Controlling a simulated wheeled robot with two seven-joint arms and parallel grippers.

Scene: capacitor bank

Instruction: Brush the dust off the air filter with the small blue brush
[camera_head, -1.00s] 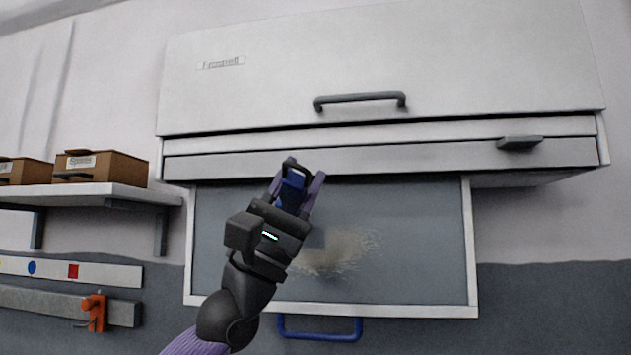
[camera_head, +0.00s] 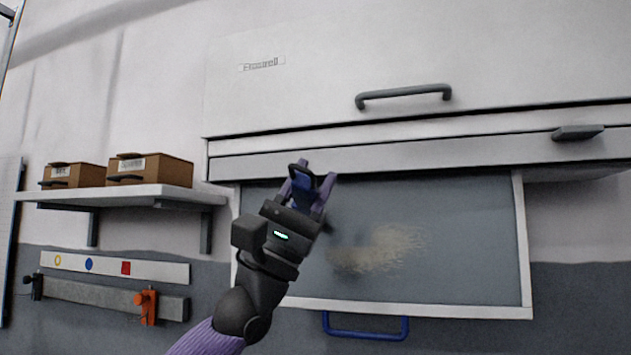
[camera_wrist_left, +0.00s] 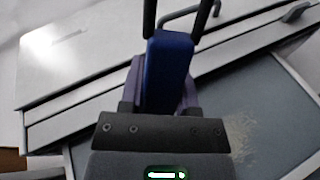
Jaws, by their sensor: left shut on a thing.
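The air filter (camera_head: 470,225) is a grey panel in a white frame, slid out below the white cabinet, with a blue handle (camera_head: 366,326) at its front edge. A tan patch of dust (camera_head: 385,248) lies on the middle of the panel. My left gripper (camera_head: 312,178) is over the panel's left part, left of the dust, shut on the small blue brush (camera_wrist_left: 168,70). In the left wrist view the brush's blue body sits between the fingers; its bristles cannot be made out. The dust also shows in the left wrist view (camera_wrist_left: 240,130). My right gripper is not in view.
The white cabinet (camera_head: 330,95) with a grey handle (camera_head: 403,95) overhangs the filter's back edge. At the left, a wall shelf (camera_head: 120,195) holds two cardboard boxes (camera_head: 150,170).

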